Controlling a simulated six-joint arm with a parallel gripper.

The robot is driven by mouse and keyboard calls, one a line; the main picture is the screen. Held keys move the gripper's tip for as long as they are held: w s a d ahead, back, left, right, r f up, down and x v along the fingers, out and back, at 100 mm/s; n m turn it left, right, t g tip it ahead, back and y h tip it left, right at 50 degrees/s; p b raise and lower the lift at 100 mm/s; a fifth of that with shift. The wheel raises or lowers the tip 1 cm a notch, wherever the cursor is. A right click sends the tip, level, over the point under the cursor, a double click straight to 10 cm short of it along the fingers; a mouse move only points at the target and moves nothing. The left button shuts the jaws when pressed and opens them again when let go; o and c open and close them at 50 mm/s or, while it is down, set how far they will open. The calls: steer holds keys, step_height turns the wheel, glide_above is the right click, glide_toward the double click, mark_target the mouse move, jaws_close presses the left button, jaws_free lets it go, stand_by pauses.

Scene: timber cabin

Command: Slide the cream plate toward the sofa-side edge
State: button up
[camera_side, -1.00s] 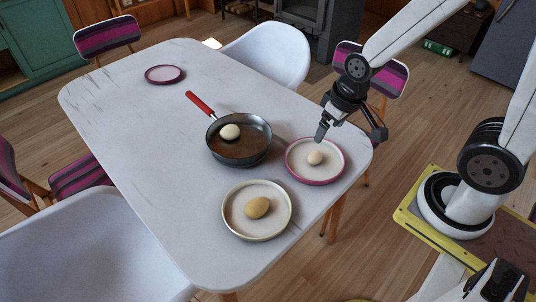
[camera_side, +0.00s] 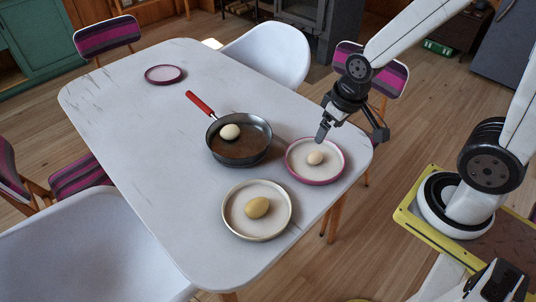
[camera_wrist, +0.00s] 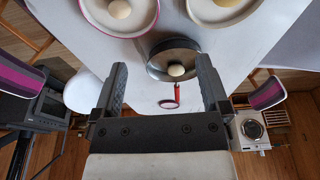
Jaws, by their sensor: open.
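The cream plate (camera_side: 237,226) lies near the front end of the white table, with a yellowish egg-like item (camera_side: 257,207) on it. Part of this plate (camera_wrist: 245,19) shows at the top right of the wrist view, cut by the frame. My gripper (camera_side: 348,134) is above the table's right edge, over the far side of the pink-rimmed plate and apart from the cream plate. In the wrist view my gripper (camera_wrist: 160,88) has its two fingers wide apart with nothing held between them.
A pink-rimmed plate (camera_side: 330,174) with a pale egg stands right of the cream plate. A dark pan (camera_side: 240,152) with a red handle holds another egg. A small pink-rimmed plate (camera_side: 155,75) lies at the far end. White chairs flank the table (camera_side: 130,150); its left half is clear.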

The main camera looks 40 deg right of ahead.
stand_by(0.3)
steer(key=c, duration=0.7)
steer(key=shift+w+d+f, duration=0.1)
steer(key=shift+f, duration=0.05)
steer(key=c, duration=0.4)
steer(key=shift+w+f+m, duration=0.15)
steer(key=shift+f+m, duration=0.05)
steer(key=shift+m, duration=0.3)
jaws_close()
steer(key=w+d+f+m+g+y, duration=0.1)
steer(key=w+f+m+y, duration=0.2)
steer(key=f+m, duration=0.2)
steer(key=w+d+f+m+y, duration=0.1)
steer(key=w+f+m+y, duration=0.1)
steer(key=f+m, duration=0.4)
steer(key=w+d+f+m+g+y, duration=0.1)
steer(key=w+f+m+y, duration=0.2)
steer(key=f+m+y, duration=0.1)
steer(key=shift+w+d+f+m+g, duration=0.1)
steer(key=shift+w+f+m+g, duration=0.1)
steer(key=shift+f+m, duration=0.25)
steer(key=shift+w+d+f+m+g, duration=0.15)
steer(key=shift+f+m, duration=0.15)
steer(key=shift+m, duration=0.25)
